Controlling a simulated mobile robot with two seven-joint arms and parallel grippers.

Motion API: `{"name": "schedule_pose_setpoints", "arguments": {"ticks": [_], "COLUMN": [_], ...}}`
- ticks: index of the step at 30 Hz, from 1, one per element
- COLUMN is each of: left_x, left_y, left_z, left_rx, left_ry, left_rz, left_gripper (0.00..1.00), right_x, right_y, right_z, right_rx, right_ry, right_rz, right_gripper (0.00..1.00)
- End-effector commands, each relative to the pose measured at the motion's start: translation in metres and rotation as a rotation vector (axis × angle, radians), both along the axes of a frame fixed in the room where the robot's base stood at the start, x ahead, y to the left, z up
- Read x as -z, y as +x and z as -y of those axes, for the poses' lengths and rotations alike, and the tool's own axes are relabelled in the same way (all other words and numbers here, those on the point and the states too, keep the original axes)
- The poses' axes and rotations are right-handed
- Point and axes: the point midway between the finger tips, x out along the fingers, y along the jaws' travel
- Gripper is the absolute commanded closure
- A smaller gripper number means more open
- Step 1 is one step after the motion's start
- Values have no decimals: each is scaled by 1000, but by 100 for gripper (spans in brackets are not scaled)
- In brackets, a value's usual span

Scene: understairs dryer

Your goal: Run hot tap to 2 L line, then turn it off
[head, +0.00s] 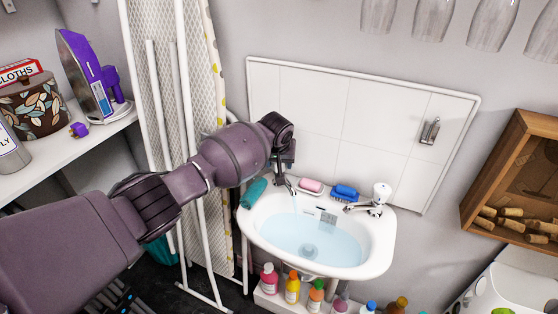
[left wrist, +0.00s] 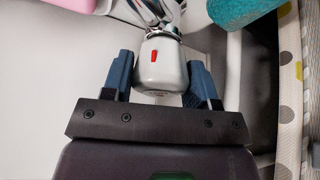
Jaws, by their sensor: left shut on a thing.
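My left gripper (head: 285,162) reaches over the back left of the white basin (head: 385,250). In the left wrist view its two blue fingers stand on either side of the white tap head with a red mark (left wrist: 163,68), shut on it. In the head view the gripper hides this tap head; the chrome hot tap body (head: 284,185) shows below it. A thin stream of water (head: 295,203) falls from its spout. Clear bluish water (head: 285,237) stands in the basin. A small marked plate (head: 327,217) is on the back inner wall; its lines are too small to read. My right gripper is not in view.
The other tap (head: 378,197) stands at the basin's back right. Pink soap (head: 311,185), a blue brush (head: 345,192) and a teal roll (head: 254,192) lie along the back rim. An ironing board (head: 165,75) leans at left. Several bottles (head: 292,287) stand below.

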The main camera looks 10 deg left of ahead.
Motion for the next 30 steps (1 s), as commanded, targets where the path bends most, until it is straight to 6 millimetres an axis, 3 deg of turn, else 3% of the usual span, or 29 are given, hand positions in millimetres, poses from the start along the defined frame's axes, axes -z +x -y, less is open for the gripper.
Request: {"name": "schedule_pose_setpoints", "arguments": {"ticks": [18,30], "left_x": [1,1], "left_y": [0,0], "left_z": [1,1], "left_rx": [518,692], "left_ry": [-3,-1], "left_rz": [0,-1], "left_gripper": [70,70], "right_x": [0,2], "right_y": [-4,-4], "right_z": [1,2], "right_rx": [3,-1], "right_ry": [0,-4], "right_rz": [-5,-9], "right_gripper": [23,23]}}
